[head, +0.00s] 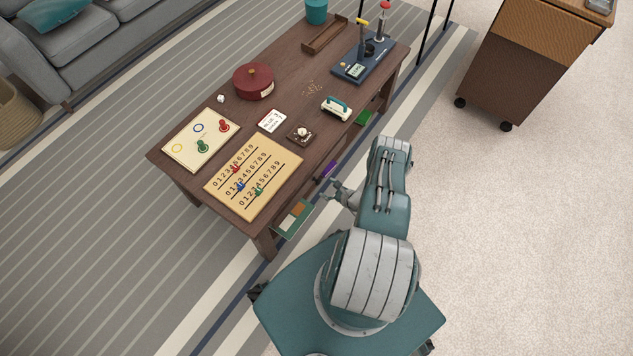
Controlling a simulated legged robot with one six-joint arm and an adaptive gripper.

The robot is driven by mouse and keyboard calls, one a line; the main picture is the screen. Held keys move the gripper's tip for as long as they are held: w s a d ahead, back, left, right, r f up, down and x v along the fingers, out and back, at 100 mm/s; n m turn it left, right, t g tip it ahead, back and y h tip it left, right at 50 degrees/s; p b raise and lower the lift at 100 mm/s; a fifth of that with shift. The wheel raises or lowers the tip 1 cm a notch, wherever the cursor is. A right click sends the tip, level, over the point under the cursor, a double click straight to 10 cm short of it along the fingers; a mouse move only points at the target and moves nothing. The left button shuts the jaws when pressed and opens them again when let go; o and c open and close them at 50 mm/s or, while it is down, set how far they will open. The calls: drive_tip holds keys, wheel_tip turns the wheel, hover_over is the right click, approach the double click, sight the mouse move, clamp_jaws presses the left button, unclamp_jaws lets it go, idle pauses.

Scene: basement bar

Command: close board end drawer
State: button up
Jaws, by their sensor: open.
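The low dark-wood table (275,125) stands left of my arm. At its near end, by the number board (283,151), what looks like a pulled-out drawer (292,219) juts from under the top on the long side facing me. It shows green, white and brown inside; how far out it is, I cannot tell. My gripper (331,190) is open and empty, beside that long side, a little above and right of the drawer in the picture. It appears apart from the drawer.
A purple item (329,169) and a green item (363,118) show below the table edge. A wheeled cabinet (530,55) stands back right. Carpet at right is clear.

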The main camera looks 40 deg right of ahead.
sight(320, 182)
drive_tip(key=x, duration=0.3)
drive_tip(key=d+x, duration=0.1)
drive_tip(key=x, duration=0.1)
drive_tip(key=shift+w+f, duration=0.15)
drive_tip(key=shift+f, duration=0.05)
drive_tip(key=shift+w+a+f, duration=0.1)
drive_tip(key=shift+w, duration=0.1)
drive_tip(key=shift+w+a, duration=0.15)
drive_tip(key=shift+a, duration=0.15)
drive_tip(key=shift+c, duration=0.9)
clamp_jaws()
